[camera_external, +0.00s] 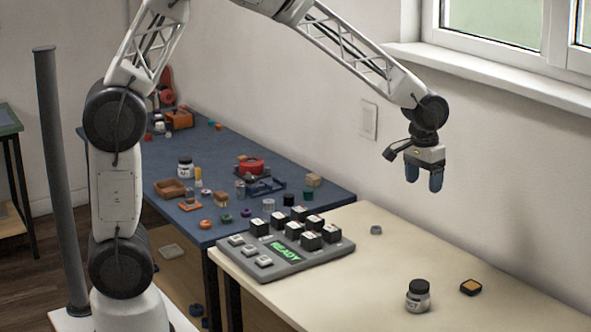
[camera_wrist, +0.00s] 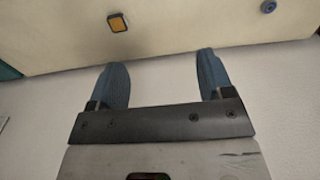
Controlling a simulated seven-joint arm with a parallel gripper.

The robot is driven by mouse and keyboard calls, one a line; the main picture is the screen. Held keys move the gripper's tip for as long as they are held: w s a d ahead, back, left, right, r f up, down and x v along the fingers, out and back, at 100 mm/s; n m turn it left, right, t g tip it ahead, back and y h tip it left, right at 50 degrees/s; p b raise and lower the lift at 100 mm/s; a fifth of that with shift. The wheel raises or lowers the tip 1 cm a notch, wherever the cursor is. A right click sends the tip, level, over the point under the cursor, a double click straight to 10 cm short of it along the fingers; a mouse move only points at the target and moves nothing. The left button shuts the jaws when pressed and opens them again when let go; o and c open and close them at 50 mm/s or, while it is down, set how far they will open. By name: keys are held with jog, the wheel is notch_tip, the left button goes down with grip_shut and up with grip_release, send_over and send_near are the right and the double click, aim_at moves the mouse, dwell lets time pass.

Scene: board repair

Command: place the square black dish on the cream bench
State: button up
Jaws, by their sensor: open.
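The square black dish (camera_external: 470,287) lies on the cream bench (camera_external: 385,262), near its right part. It has an orange-yellow inside. It also shows in the wrist view (camera_wrist: 118,22) at the upper left, beyond the fingertips. My gripper (camera_external: 424,180) is raised above the far side of the bench, near the wall. Its two blue fingers point down and stand apart. Nothing is between them in the wrist view (camera_wrist: 162,65). The dish is apart from my gripper, lower and nearer to the camera.
A dark jar with a white label (camera_external: 418,296) stands left of the dish. A small grey-blue ring (camera_external: 376,230) lies farther back. A grey keypad box with a green READY display (camera_external: 285,251) sits at the bench's left end. The blue table (camera_external: 325,189) holds many small parts.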

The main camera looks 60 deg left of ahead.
jog(key=s+a+r+t, duration=0.1)
jog(key=s+a+r, duration=0.3)
jog(key=s+a, duration=0.4)
jog(key=s+a+r, duration=0.4)
jog(key=s+a, duration=0.2)
jog(key=s, duration=0.4)
jog(key=s+a+r+t, duration=0.1)
jog(key=s+a+r, duration=0.3)
jog(key=s+a, duration=0.4)
jog(key=s+a+f, duration=0.1)
jog(key=s+a, duration=0.1)
jog(key=s, duration=1.1)
jog(key=shift+a+f, duration=0.35)
jog(key=shift+f, duration=0.05)
